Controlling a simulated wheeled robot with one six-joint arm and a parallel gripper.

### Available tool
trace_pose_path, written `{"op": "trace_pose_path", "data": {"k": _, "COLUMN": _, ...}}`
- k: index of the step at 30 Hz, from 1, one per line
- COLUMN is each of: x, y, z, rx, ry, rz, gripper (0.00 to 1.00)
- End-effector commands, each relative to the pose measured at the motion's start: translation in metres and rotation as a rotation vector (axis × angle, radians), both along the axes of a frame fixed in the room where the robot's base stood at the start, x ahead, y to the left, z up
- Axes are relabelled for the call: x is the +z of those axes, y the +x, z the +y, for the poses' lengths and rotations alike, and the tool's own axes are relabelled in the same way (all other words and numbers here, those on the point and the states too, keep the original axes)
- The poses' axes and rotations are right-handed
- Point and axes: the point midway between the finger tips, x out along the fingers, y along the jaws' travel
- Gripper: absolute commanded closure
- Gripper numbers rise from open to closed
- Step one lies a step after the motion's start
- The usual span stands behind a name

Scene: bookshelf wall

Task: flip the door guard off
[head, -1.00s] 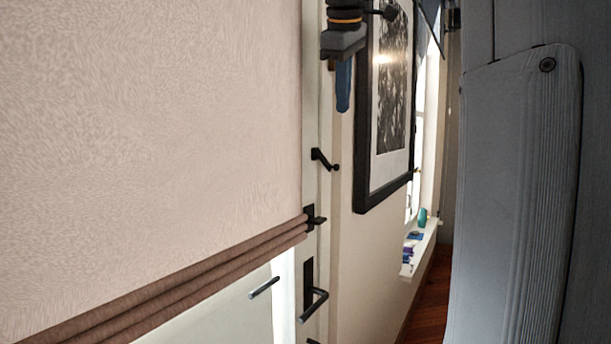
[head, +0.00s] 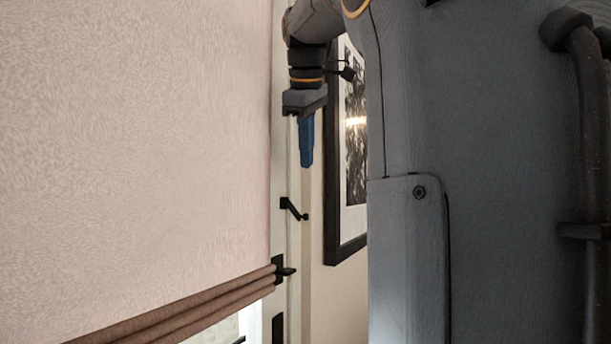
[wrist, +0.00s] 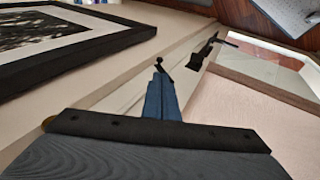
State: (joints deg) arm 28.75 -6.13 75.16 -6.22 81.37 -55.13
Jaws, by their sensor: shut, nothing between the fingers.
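The door guard (head: 293,208) is a small black swing arm with a ball end, fixed at the door's edge in the head view. Its arm slants down to the right, toward the frame. My gripper (head: 307,164) has blue fingers, points down and is shut and empty. It hangs above the guard with a gap between them in the picture. In the wrist view the guard (wrist: 160,64) shows just beyond the tips of my gripper (wrist: 160,76), with its base partly hidden by the fingers.
A black latch (head: 284,270) sits below the guard, and a pale fabric shade (head: 150,150) covers much of the door. A framed picture (head: 333,220) hangs on the wall close to the right. In the wrist view a door handle (wrist: 214,45) lies farther off.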

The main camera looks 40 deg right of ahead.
Motion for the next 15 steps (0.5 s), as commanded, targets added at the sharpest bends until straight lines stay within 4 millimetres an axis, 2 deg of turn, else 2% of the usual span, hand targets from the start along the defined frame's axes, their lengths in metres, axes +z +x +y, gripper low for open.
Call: {"op": "trace_pose_path", "data": {"k": 15, "x": -0.083, "y": 0.036, "z": -0.032, "rx": -0.001, "ry": 0.001, "rz": 0.003, "gripper": 1.0}}
